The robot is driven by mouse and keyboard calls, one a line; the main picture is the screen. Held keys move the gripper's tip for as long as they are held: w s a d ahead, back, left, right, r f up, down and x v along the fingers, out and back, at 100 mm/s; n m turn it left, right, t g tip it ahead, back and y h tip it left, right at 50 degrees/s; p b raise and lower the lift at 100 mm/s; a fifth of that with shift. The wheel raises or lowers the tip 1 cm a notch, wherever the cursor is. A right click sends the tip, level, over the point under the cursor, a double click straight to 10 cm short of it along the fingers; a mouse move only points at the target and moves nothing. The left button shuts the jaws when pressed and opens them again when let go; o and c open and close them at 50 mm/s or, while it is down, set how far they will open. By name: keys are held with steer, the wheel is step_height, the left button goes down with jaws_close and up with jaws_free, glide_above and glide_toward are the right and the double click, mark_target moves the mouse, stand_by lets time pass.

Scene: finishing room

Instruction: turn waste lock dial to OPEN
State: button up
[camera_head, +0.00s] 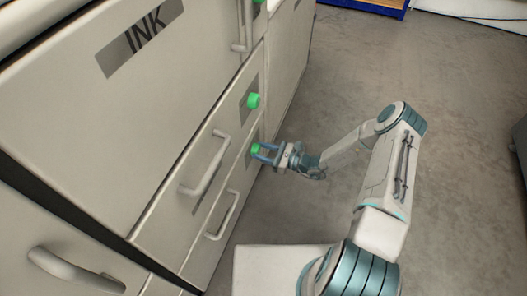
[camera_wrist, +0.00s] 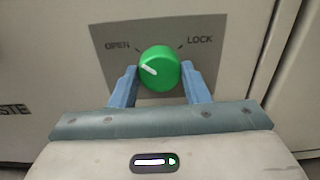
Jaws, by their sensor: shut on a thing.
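The waste lock dial (camera_wrist: 160,67) is a round green knob on a grey plate (camera_wrist: 191,25), with OPEN (camera_wrist: 117,45) printed at its upper left and LOCK (camera_wrist: 200,39) at its upper right. A short white mark on the knob's left half slants up and left, toward the OPEN side. My gripper (camera_wrist: 160,84) has one blue finger on each side of the knob and is shut on it. In the head view, my gripper (camera_head: 265,153) reaches the green dial (camera_head: 256,148) on the lower drawer from the right.
Another green dial (camera_head: 253,101) sits just above, on the drawer over it. Drawer handles (camera_head: 206,166) and (camera_head: 222,216) stick out to the left. A panel marked INK (camera_head: 145,38) is higher up. The floor (camera_head: 330,60) right of the cabinet is open.

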steer(key=o, duration=1)
steer(key=shift+c, duration=0.2)
steer(key=p+v, duration=0.2)
steer(key=v, duration=1.1)
steer(key=shift+s+d+p, duration=0.2)
steer(key=shift+d+p, duration=0.15)
steer(key=shift+p, duration=0.05)
